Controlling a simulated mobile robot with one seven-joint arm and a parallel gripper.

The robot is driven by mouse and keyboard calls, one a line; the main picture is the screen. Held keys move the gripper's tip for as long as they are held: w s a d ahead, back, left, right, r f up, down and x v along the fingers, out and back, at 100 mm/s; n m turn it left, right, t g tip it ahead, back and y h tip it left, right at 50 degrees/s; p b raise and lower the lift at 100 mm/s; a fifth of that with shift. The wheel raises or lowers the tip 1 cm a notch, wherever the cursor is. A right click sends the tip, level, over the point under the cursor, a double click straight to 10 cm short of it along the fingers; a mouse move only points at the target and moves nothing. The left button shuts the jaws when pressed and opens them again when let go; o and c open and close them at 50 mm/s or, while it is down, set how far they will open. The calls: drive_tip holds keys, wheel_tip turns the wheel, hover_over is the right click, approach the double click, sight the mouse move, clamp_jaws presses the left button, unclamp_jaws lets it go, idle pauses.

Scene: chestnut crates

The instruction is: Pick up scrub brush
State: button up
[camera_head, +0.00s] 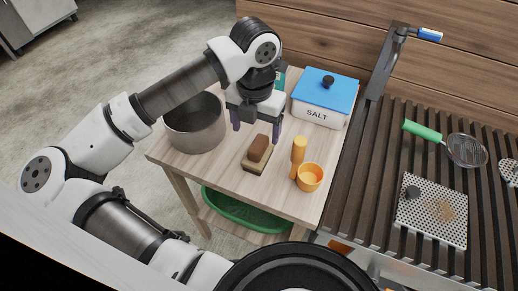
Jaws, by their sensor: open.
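The scrub brush (258,152) is a small brown block on a tan base, lying on the light wooden table between the metal pot and the orange cup. My gripper (256,134) points down above it, with its two dark fingers apart and nothing between them. The fingers appear to straddle the space over the brush. I cannot tell the exact height gap from this view.
A steel pot (194,128) stands left of the brush. An orange cup (309,178), a yellow-orange bottle-like object (298,152) and a blue-lidded salt box (320,110) stand right. A slatted rack (385,158) lies beyond the table (219,169). A green basket (240,208) sits below.

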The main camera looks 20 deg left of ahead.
sight(258, 144)
wheel_tip(258, 144, down, 3)
drive_tip(key=shift+f, duration=0.1)
drive_tip(key=shift+w+d+f+p, duration=0.15)
drive_tip(key=shift+f+p, duration=0.5)
drive_tip(key=shift+f, duration=0.7)
drive_tip(key=shift+w+f+p, duration=0.2)
drive_tip(key=shift+f+p, duration=0.4)
drive_tip(key=shift+f, duration=0.7)
drive_tip(key=shift+c, duration=0.2)
drive_tip(key=c, duration=1.1)
wheel_tip(258, 144, up, 10)
drive_tip(key=shift+r+b, duration=0.1)
drive_tip(key=shift+b, duration=1.1)
drive_tip(key=o, duration=0.5)
drive_tip(key=c, duration=0.3)
drive_tip(key=shift+c, duration=0.2)
